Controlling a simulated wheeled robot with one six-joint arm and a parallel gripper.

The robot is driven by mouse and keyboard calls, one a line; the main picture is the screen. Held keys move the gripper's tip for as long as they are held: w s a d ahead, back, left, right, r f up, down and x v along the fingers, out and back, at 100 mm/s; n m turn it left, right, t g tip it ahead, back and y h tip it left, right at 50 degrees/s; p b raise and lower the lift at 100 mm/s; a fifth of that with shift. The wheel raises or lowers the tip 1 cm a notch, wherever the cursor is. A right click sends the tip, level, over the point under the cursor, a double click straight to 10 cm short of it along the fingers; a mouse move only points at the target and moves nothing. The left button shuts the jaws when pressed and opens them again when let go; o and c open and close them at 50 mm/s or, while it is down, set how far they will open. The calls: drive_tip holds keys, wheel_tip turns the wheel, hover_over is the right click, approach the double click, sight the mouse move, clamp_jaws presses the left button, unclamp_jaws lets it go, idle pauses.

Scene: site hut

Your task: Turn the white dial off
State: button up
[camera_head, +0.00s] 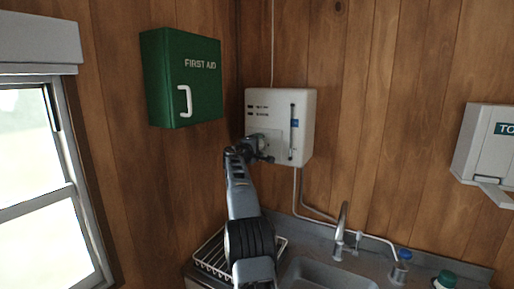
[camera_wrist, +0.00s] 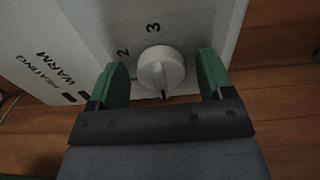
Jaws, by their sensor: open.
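The white dial (camera_wrist: 161,69) is a round knob on the front of the white wall heater (camera_head: 303,110). The numbers 2 and 3 show beside it in the wrist view, and a dark mark shows at its lower edge. My gripper (camera_wrist: 163,75) is open, with one green finger on each side of the dial and a gap visible on both sides. In the head view my gripper (camera_head: 264,147) is at the heater's lower left front and hides the dial. Any off mark is not visible.
A green first aid box (camera_head: 205,90) hangs left of the heater. Below are a dish rack (camera_head: 212,262), a sink (camera_head: 325,275) and a tap (camera_head: 341,225). A pipe (camera_head: 297,190) runs down from the heater. A white dispenser (camera_head: 488,150) hangs at the right.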

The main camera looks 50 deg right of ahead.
drive_tip(key=b+v, duration=0.8)
drive_tip(key=v, duration=0.6)
drive_tip(key=shift+d, duration=0.1)
